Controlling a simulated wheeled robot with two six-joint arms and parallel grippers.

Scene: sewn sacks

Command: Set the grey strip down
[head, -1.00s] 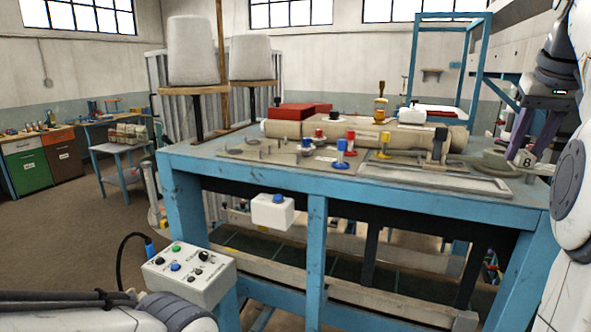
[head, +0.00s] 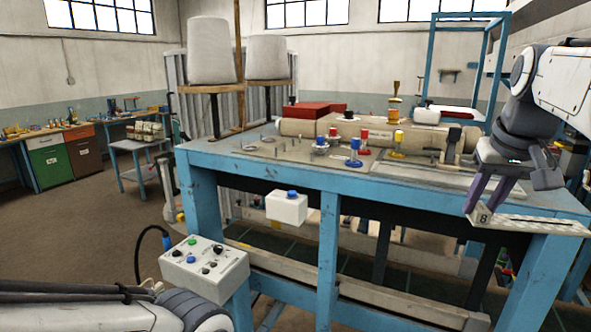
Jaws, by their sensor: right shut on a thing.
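In the head view the strip lies across the front right edge of the blue workbench (head: 345,180) and runs out toward the right side. Whether it touches the bench top or hangs just above or in front of it, I cannot tell. My left arm shows at the bottom left, but its gripper is out of the picture.
Coloured spools (head: 355,152) and a long beige roll (head: 305,130) occupy the bench top. A flat pale tray (head: 445,186) lies near the front edge, left of my right gripper. A white button box (head: 287,207) hangs on the bench front; a control box (head: 205,266) stands lower left.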

